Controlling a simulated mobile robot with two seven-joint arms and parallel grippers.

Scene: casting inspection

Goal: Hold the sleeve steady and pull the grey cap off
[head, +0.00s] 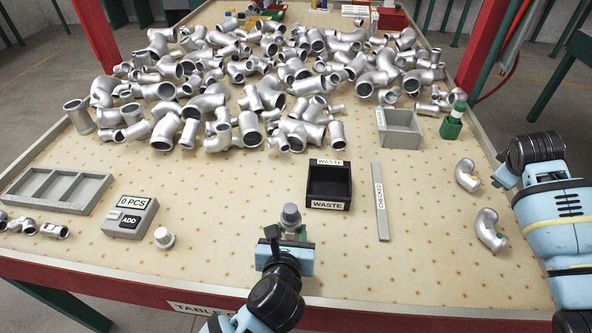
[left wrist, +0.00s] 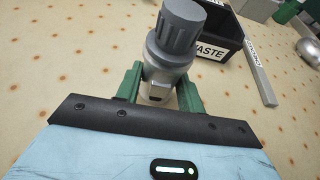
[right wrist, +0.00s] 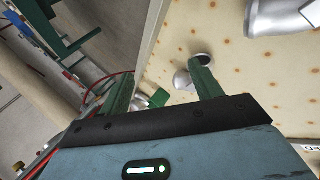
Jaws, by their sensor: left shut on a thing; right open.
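A silver sleeve (left wrist: 165,68) stands roughly upright between the green fingers of my left gripper (left wrist: 160,92), which is shut on it. A ribbed grey cap (left wrist: 181,27) sits on top of the sleeve. In the head view the cap (head: 291,214) shows above my left gripper (head: 291,234), near the table's front edge. The sleeve's lower part is hidden by the gripper. My right gripper (right wrist: 166,68) is open, with nothing between its green fingers. In the head view its arm is at the right edge, well away from the cap, and its fingers are not clear.
A black waste bin (head: 328,204) stands just behind the sleeve, with a grey checked strip (head: 380,200) to its right. A small capped piece (head: 164,238) stands left, beside the counter box (head: 132,216). Many silver fittings (head: 250,85) fill the back. Two elbows (head: 489,230) lie near the right arm.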

